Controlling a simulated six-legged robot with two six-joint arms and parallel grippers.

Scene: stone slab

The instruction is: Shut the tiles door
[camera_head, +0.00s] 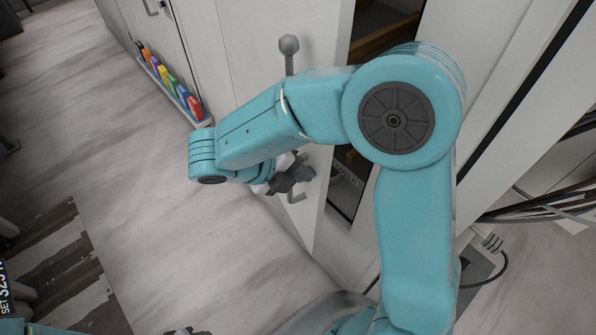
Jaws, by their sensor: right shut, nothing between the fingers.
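The white door (252,55) stands ajar in the middle of the view, with a dark gap along its right edge. My right arm hides part of the door and the gap. A dark tip at the bottom edge appears to be my left gripper (185,331), mostly cut off.
Inside the gap are a brown shelf (385,38) and a dark item with lettering (346,180). A narrow rack of coloured blocks (172,84) is on the left. Cables (540,208) run at the right. The pale floor (130,170) left of the door is clear.

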